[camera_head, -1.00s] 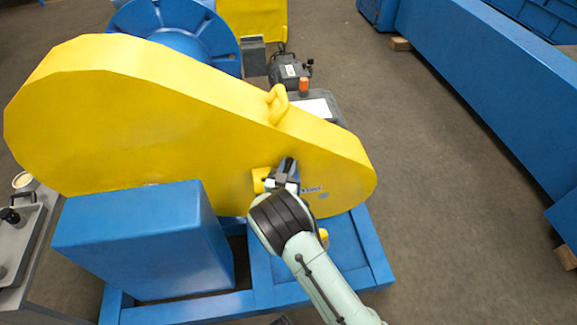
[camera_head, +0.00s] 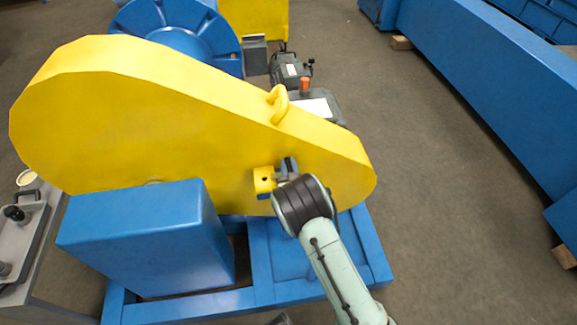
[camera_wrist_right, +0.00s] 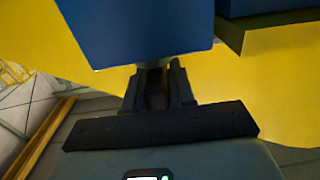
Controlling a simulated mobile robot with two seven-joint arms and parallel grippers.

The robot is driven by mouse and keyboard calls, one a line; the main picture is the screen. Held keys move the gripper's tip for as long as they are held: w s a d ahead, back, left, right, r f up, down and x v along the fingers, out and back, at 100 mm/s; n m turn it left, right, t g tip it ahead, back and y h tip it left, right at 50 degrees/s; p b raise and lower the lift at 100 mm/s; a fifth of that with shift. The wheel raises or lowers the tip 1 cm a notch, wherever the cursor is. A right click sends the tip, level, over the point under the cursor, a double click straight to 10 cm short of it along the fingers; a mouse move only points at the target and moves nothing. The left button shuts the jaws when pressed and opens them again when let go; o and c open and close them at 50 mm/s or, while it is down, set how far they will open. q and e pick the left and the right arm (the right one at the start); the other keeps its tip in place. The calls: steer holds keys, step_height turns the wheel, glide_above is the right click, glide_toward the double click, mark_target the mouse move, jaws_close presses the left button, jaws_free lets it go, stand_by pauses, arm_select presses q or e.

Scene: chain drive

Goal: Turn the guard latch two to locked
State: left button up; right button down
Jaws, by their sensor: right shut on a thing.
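The yellow chain guard (camera_head: 170,120) stands over the blue frame, and its face also shows in the right wrist view (camera_wrist_right: 265,80). A small yellow block with a dark hole (camera_head: 263,181) sits on the guard's face, next to my right gripper (camera_head: 287,170). The right gripper is against the guard's lower right part. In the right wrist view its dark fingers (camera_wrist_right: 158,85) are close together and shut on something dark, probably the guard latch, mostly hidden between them. I cannot read the latch's angle. My left gripper does not clearly show.
A blue box (camera_head: 140,235) stands in front of the guard on the blue frame (camera_head: 262,275). A yellow lifting loop (camera_head: 279,103) is on the guard's top edge. A grey bench with black knobs (camera_head: 25,230) is at the left.

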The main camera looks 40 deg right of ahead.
steer(key=shift+f, duration=0.1)
steer(key=c, duration=1)
jaws_free()
steer(key=shift+c, duration=0.2)
steer(key=shift+s, duration=0.1)
arm_select(q)
steer(key=shift+s+d+r+g+p, duration=0.35)
steer(key=shift+s+r+p, duration=0.25)
steer(key=shift+s, duration=0.25)
arm_select(e)
steer(key=v, duration=1.3)
steer(key=shift+s+a, duration=0.1)
steer(key=shift+a, duration=0.05)
